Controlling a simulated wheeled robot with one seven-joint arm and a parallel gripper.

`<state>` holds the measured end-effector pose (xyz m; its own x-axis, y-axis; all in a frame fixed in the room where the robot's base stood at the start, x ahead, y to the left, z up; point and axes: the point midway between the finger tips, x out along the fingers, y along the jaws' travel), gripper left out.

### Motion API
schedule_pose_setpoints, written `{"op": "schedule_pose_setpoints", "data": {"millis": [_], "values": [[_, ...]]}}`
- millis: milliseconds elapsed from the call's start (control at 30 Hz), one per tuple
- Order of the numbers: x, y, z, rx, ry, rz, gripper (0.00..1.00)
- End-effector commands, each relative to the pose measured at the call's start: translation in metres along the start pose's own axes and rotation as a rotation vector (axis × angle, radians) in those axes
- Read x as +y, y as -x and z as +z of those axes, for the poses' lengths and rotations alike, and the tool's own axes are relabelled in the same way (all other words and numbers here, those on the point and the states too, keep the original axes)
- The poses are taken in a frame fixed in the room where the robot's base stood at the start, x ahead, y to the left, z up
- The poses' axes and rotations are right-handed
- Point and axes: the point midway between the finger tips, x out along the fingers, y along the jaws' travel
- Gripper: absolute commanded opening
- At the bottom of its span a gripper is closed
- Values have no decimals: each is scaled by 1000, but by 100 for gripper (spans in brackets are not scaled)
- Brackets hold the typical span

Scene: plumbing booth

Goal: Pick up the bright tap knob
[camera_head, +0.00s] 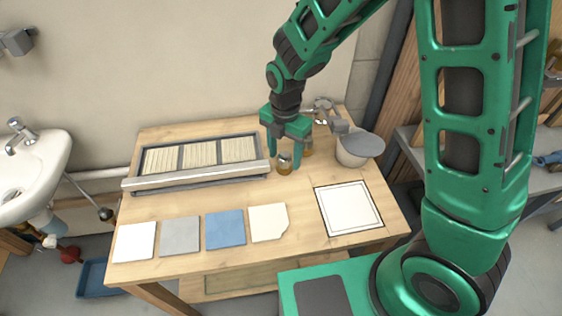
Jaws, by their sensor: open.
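My gripper (285,158) points down over the back right of the wooden table, with its green fingers apart. A small yellowish, round piece with a paler top (284,167) stands on the table between or just behind the fingertips. I cannot tell whether the fingers touch it. A second small yellowish piece (308,149) stands a little behind and to the right, partly hidden by the gripper. Both are too small to tell for sure which is the bright tap knob. A grey metal fitting (325,107) is behind them, partly covered.
A grey-framed tray (197,181) with three cream ribbed panels lies left of the gripper. Several flat tiles, including a blue one (225,229), line the front. A white square with a dark border (348,208) lies right. A grey-topped pot (352,157) stands close to the gripper's right.

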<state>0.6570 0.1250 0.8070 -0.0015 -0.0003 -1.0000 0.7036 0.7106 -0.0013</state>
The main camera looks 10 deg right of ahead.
Motion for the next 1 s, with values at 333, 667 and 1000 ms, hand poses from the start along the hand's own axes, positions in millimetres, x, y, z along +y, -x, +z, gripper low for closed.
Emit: {"op": "schedule_pose_setpoints", "data": {"millis": [333, 667, 1000], "values": [[0, -10, 0, 0, 0, 1, 54], [0, -9, 0, 0, 0, 1, 8], [0, -2, 0, 0, -1, 1, 8]]}}
